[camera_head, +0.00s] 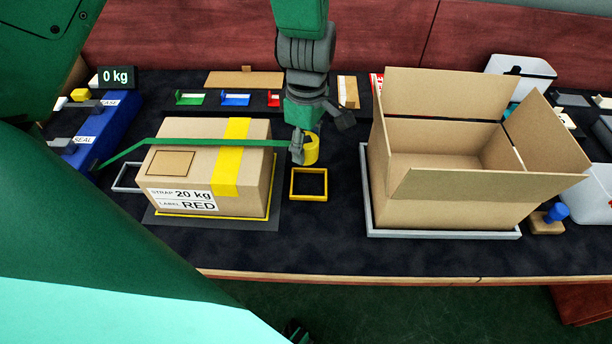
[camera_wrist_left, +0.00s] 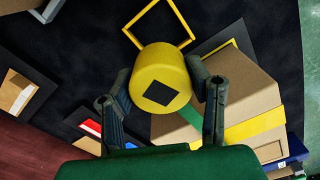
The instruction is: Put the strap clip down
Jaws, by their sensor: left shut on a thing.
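The strap clip is a short yellow cylinder (camera_head: 311,151) with a dark square on its end, clear in the left wrist view (camera_wrist_left: 178,68). My left gripper (camera_head: 302,140) is shut on it, a finger on each side, and holds it just right of the closed carton (camera_head: 258,186). A green strap (camera_head: 210,142) runs from the clip across the carton's top and down past its left side. A yellow square frame (camera_head: 309,197) lies on the dark table below the clip; it also shows in the left wrist view (camera_wrist_left: 134,38). My right gripper is not in view.
An open cardboard box (camera_head: 450,208) stands on a grey-rimmed tray to the right. The closed carton carries a yellow band and a label reading 20 kg and RED. Blue devices (camera_head: 100,130) stand at the left. Small green, blue and red holders (camera_head: 235,100) lie behind.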

